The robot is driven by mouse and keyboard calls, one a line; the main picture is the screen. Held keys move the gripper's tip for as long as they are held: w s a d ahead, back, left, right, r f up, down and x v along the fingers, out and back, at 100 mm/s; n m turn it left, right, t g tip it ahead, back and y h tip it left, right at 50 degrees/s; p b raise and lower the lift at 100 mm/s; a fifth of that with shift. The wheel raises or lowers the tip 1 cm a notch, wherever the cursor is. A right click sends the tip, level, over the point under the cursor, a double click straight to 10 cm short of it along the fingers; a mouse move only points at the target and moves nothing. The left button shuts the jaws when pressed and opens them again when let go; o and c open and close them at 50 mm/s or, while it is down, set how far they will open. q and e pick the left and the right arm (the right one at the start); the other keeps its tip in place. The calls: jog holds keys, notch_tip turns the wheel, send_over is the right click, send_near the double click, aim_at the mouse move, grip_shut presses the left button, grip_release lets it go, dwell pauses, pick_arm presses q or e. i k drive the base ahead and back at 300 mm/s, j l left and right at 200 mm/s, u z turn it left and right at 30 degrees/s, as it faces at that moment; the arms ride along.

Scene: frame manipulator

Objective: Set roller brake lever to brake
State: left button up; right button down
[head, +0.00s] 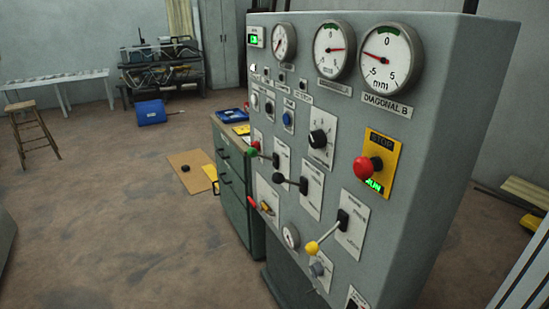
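A grey control cabinet (445,150) fills the right half of the head view. Its sloped face carries several levers. A lever with a yellow knob (312,248) sticks out to the lower left from a black pivot on a white plate (352,225). A lever with a black knob (279,178) and one with a green knob (252,153) stick out to the left higher up. A red-orange handle (266,206) sits at the lower left. The plate labels are too small to read, so I cannot tell which is the roller brake lever. Neither gripper is in view.
A red stop button (367,169) on a yellow plate and dial gauges (391,57) are on the same panel. A green drawer unit (233,180) stands behind the cabinet. A stool (33,133) and a blue box (151,112) stand farther back. The floor at left is mostly clear.

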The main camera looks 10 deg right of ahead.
aim_at(278, 177)
jog(key=i+j, duration=0.15)
jog(key=i, duration=0.7)
